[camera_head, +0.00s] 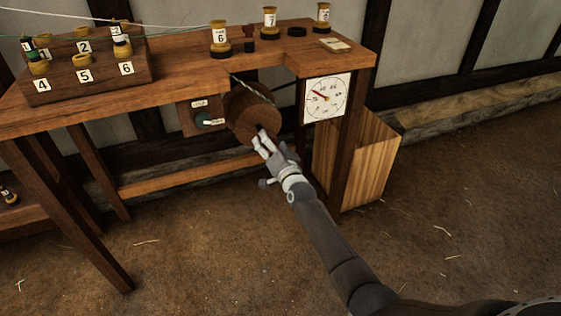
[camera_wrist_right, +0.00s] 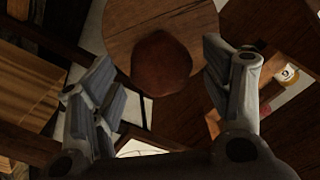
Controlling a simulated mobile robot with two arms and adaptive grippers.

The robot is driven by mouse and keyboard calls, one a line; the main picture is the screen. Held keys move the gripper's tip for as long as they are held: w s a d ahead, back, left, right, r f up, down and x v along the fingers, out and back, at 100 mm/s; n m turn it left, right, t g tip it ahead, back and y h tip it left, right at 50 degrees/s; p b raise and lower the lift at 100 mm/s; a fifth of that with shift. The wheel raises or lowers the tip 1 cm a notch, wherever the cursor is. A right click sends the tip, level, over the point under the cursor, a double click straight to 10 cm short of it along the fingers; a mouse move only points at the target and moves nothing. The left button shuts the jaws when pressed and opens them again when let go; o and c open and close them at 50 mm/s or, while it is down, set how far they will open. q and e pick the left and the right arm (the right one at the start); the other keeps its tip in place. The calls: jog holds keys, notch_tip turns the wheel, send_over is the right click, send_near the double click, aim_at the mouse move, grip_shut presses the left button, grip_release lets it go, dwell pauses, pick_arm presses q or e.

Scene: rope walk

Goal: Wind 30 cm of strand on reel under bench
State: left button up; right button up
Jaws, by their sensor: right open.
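The wooden reel (camera_head: 252,112) hangs under the bench (camera_head: 180,75), with a pale strand (camera_head: 250,87) running down to it from the bench top. My right gripper (camera_head: 264,142) is at the lower front of the reel. In the right wrist view the reel (camera_wrist_right: 125,22) shows with a dark red-brown knob (camera_wrist_right: 160,68) on its face. The knob lies between the open fingers of my right gripper (camera_wrist_right: 158,85), with gaps on both sides. A white dial (camera_head: 326,98) with a red needle is on the bench leg right of the reel. My left gripper is not in view.
A panel with a green knob (camera_head: 203,120) is left of the reel. Numbered bobbins stand on the bench, several in a wooden rack (camera_head: 85,75). A wooden bin (camera_head: 372,160) stands right of the dial. The floor in front is mostly clear, with scattered straw.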

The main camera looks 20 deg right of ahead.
jog(key=s, duration=0.9)
jog(key=shift+s+d, duration=0.15)
jog(key=shift+s, duration=0.15)
